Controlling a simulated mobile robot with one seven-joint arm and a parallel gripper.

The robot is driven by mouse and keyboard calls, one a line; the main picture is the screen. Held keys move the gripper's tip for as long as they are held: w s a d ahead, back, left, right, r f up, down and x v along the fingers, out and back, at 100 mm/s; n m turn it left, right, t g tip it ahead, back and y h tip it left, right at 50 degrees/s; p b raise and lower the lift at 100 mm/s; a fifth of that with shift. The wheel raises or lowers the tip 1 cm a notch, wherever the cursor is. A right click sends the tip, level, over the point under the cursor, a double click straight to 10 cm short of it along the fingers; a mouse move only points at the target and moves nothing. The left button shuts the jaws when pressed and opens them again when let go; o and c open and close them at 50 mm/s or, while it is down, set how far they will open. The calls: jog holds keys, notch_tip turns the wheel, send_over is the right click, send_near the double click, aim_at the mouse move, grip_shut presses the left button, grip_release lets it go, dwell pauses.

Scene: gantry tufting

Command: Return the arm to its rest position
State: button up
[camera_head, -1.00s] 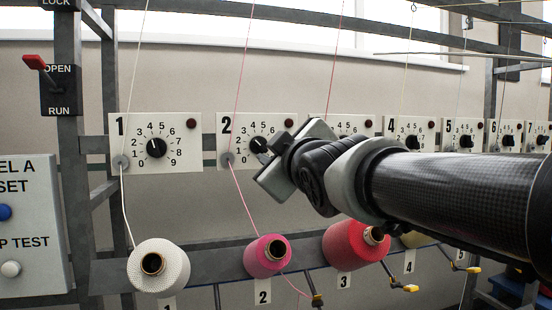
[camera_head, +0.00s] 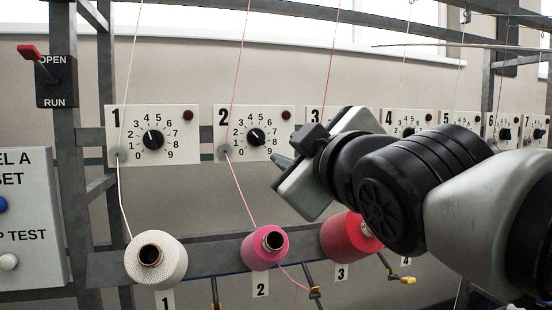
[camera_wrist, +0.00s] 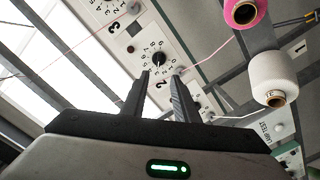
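My arm reaches in from the right in the head view, bent at a thick black joint. My gripper (camera_head: 280,172) points left, in front of the panels and just below and right of dial panel 2 (camera_head: 284,117). In the wrist view, the two dark fingers of my gripper (camera_wrist: 162,76) stand apart with a gap between them and nothing held. Dial 2's black knob (camera_head: 256,137) is fully visible, apart from the fingers in the head view. The knob also shows beyond the fingertips in the wrist view (camera_wrist: 158,59). My arm hides most of dial panel 3 (camera_head: 315,116).
A white cone (camera_head: 172,262), a pink cone (camera_head: 277,250) and a red cone (camera_head: 343,238) sit along the lower rail. Thin yarns run upward. A red-handled OPEN/RUN lever (camera_head: 30,51) is at left. Panel 1 (camera_head: 180,145) has clear space before it.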

jog(key=s+d+f+m+g+h+p, duration=0.2)
jog(key=d+f+m+g+p, duration=0.15)
jog(key=f, duration=0.35)
jog(key=s+d+f+m+g+h+p, duration=0.25)
jog(key=d+f+m, duration=0.2)
jog(key=f, duration=0.25)
jog(key=s+d+f+m+g+p, duration=0.2)
jog(key=s+f+m+g, duration=0.2)
jog(key=s+f, duration=0.5)
jog(key=shift+s+d+g, duration=0.3)
jog(key=shift+d+g, duration=0.05)
jog(key=shift+g, duration=0.45)
jog(key=shift+h, duration=0.25)
